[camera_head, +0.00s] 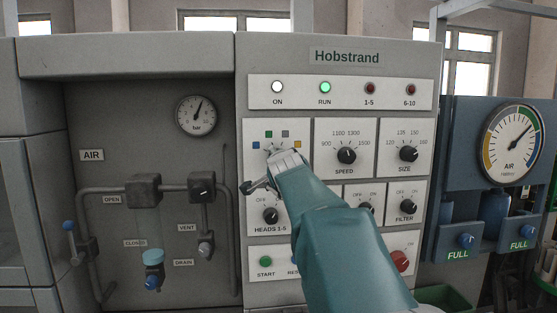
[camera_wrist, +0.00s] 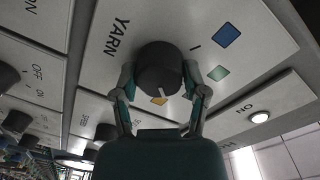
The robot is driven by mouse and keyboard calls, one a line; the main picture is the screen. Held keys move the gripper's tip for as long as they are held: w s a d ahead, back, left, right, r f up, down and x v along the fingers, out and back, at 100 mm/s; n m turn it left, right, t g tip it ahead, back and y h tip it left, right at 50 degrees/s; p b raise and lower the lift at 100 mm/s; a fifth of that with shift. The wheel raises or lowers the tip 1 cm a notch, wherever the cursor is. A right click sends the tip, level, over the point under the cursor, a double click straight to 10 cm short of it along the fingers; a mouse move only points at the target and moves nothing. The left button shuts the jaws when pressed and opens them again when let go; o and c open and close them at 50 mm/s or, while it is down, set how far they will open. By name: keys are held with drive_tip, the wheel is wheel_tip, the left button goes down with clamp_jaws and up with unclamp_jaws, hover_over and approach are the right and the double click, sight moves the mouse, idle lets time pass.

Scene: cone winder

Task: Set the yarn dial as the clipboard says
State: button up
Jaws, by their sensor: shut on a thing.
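The yarn dial, a round black knob (camera_wrist: 158,60) on the panel marked YARN, fills the middle of the wrist view. My gripper (camera_wrist: 160,74) is shut on it, one finger on each side. Its white pointer mark faces the bottom of that view, close to the yellow square (camera_wrist: 159,101). The blue square (camera_wrist: 228,35) and green square (camera_wrist: 219,73) lie to the right. In the head view the blue (camera_head: 256,145), green (camera_head: 269,134), grey (camera_head: 285,134) and yellow (camera_head: 298,144) squares show above my gripper, which hides the dial. No clipboard is in view.
The speed dial (camera_head: 347,156) and size dial (camera_head: 408,154) are to the right. The heads 1-5 switch (camera_head: 270,215) is just below my gripper. The green RUN lamp (camera_head: 325,87) is lit. A red knob (camera_head: 400,261) is at the lower right, beside my arm.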

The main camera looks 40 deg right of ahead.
drive_tip(key=shift+f+m, duration=0.2)
drive_tip(key=shift+m, duration=0.9)
drive_tip(key=o, duration=1.1)
drive_tip(key=shift+w, duration=0.15)
drive_tip(key=shift+o, duration=0.2)
drive_tip(key=shift+r, duration=0.1)
drive_tip(key=shift+a, duration=0.1)
drive_tip(key=v, duration=1.2)
